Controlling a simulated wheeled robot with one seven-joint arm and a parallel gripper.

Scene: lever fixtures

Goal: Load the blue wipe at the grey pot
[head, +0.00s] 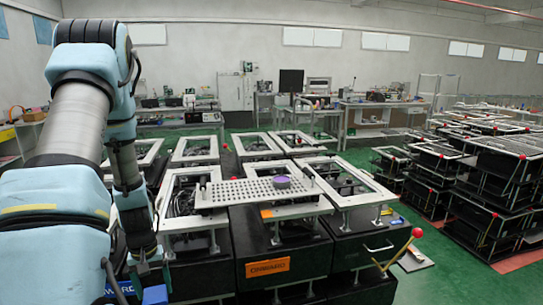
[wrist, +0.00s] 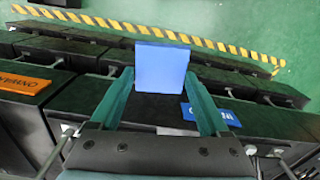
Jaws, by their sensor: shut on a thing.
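The blue wipe (wrist: 161,67) shows in the wrist view as a flat blue square between the fingertips. My gripper (wrist: 159,76) is shut on it, with one teal finger on each side. In the head view my gripper (head: 142,272) hangs low at the bottom left, in front of the black cabinets, with the blue wipe (head: 155,295) at its lower end. I cannot make out a grey pot in either view.
A perforated grey plate (head: 238,193) with a purple disc (head: 281,182) lies on the white-framed cabinets. A red-knobbed lever (head: 404,247) sticks out at their right. Green floor (head: 455,268) is open further right. Yellow-black tape (wrist: 225,47) crosses the floor in the wrist view.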

